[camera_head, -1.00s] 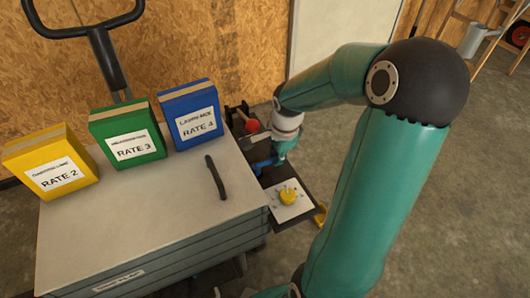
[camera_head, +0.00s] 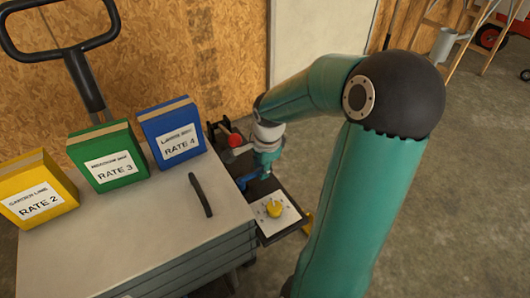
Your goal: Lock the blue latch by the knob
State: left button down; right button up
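My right arm comes in from the right, and my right gripper (camera_head: 264,170) points down beside the cart's right side. Its fingers are small and partly hidden, so I cannot tell whether they are open or shut. A small blue part (camera_head: 246,179), possibly the blue latch, shows just left of the gripper. I cannot tell whether they touch or what position the latch is in. A red round knob (camera_head: 235,140) shows behind and left of the gripper. My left gripper is not in view.
A grey cart (camera_head: 130,235) carries yellow (camera_head: 38,188), green (camera_head: 108,157) and blue (camera_head: 172,133) boxes. A dark handle (camera_head: 200,194) lies near its right edge. A plate with a yellow dial (camera_head: 273,208) sits right of the cart. Concrete floor is open at right.

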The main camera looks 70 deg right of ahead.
notch_tip(320, 180, up, 11)
jog(key=s+a, duration=0.1)
jog(key=shift+s+a, duration=0.15)
jog(key=shift+s, duration=0.25)
jog(key=shift+s+f, duration=0.1)
